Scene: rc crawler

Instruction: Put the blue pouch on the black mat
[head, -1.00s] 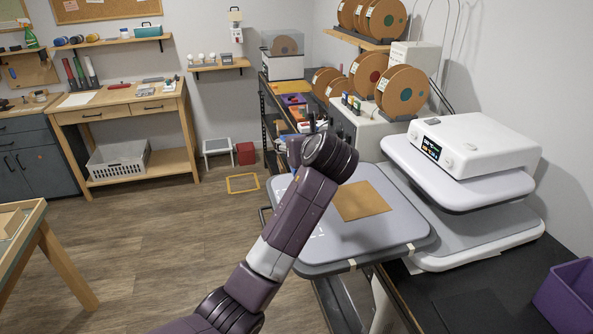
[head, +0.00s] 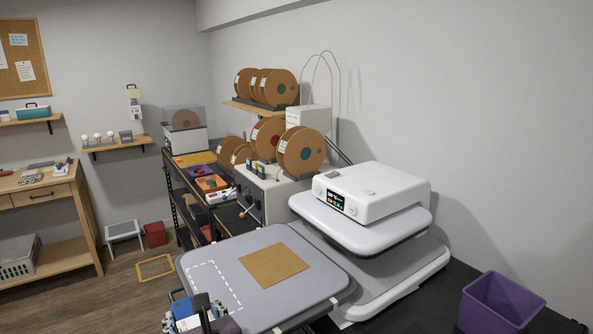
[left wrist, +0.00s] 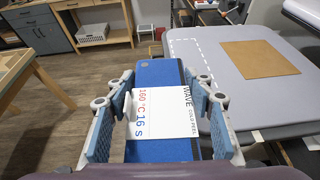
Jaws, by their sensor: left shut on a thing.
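The blue pouch (left wrist: 158,72) is between the fingers of my left gripper (left wrist: 160,112) in the left wrist view. A white card printed "WAVE" and "160 °C 16 s" lies across its face. In the head view, my left gripper (head: 200,314) and the pouch (head: 182,303) show at the bottom edge, in front of the grey platen's near left corner. The gripper is shut on the pouch. A black surface (head: 395,312) lies right of the platen; I cannot tell a separate mat on it. My right gripper is not in view.
The grey platen (head: 210,258) carries a brown sheet (head: 274,265) and a white dashed outline. The white heat press (head: 372,190) stands behind it on the right. A purple bin (head: 500,300) stands on the black surface. Bare floor lies to the left.

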